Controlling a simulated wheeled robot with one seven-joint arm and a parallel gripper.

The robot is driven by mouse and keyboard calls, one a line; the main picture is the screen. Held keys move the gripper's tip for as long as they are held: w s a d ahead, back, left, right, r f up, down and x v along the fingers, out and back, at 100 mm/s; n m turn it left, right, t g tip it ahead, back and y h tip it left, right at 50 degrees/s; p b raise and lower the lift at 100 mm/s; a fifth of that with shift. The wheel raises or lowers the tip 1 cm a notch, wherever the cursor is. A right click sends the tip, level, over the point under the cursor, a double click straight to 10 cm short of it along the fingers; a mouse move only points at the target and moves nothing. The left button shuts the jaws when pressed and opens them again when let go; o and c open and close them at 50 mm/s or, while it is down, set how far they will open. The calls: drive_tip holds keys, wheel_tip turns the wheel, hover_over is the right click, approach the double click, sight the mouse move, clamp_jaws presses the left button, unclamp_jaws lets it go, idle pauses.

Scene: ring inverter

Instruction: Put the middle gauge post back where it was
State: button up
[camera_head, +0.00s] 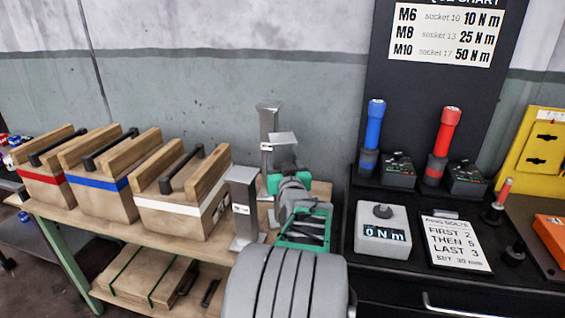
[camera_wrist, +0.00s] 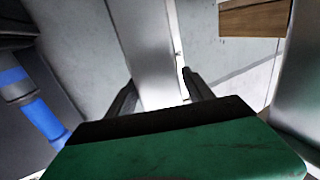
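The middle gauge post (camera_head: 281,139) is a grey metal post with a flat top plate. In the head view, my gripper (camera_head: 286,174) covers its lower part. In the wrist view, the grey post (camera_wrist: 147,45) runs between the two fingers of my gripper (camera_wrist: 160,82), which appear closed against its sides. Its foot is hidden, so I cannot tell whether it touches the bench. The back gauge post (camera_head: 268,120) stands behind it. The front gauge post (camera_head: 243,200) stands upright to the left of my gripper, with a small label.
A wooden bench (camera_head: 150,240) carries wooden blocks with red, blue and white (camera_head: 190,205) bands at the left. A dark cabinet at the right holds a torque display (camera_head: 382,233), a card (camera_head: 456,240), and blue (camera_head: 375,125) and red (camera_head: 446,132) tools. The wall is close behind.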

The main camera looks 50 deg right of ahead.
drive_tip(key=shift+o, duration=0.7)
drive_tip(key=shift+r, duration=0.1)
drive_tip(key=shift+s+a+r, duration=0.1)
drive_tip(key=v, duration=1.1)
drive_tip(key=shift+s+a, duration=0.25)
drive_tip(key=shift+a, duration=0.05)
